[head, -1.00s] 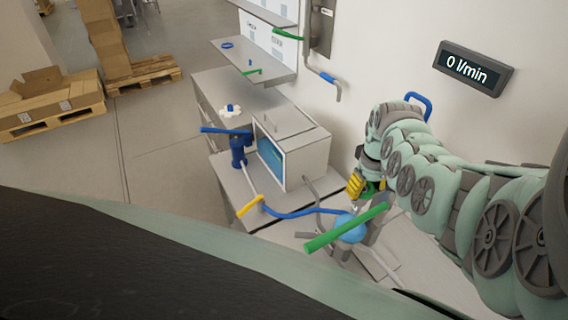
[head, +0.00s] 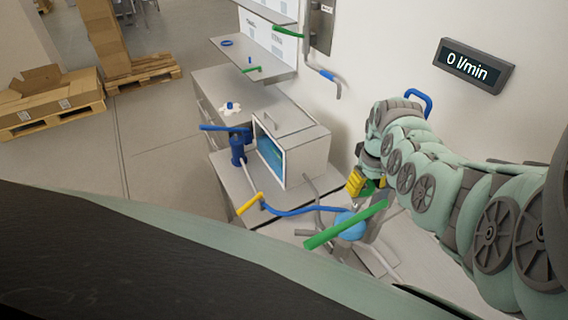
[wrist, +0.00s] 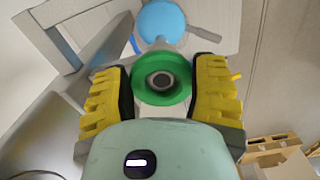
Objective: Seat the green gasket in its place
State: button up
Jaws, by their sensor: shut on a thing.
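The green gasket (wrist: 179,92), a ring, sits between the yellow fingers of my gripper (wrist: 162,88) in the wrist view. My gripper is shut on it from both sides. A grey round part with a dark centre (wrist: 160,80) shows through the ring's opening; I cannot tell whether the ring touches it or is around it. In the head view my gripper (head: 360,184) is at the right, just above the machine's light blue round part (head: 350,223). Only a bit of green shows beside its fingers there.
A long green handle (head: 345,225) crosses in front of the light blue part. A blue pipe (head: 305,211) runs left to a yellow handle (head: 249,204). A grey box with a window (head: 303,150) stands behind. A wall display (head: 474,67) reads 0 l/min.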

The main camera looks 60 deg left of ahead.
jog(key=shift+f, duration=0.2)
jog(key=o, duration=1.1)
jog(key=shift+r, duration=0.15)
jog(key=shift+r+p, duration=2.5)
jog(key=shift+r, duration=0.9)
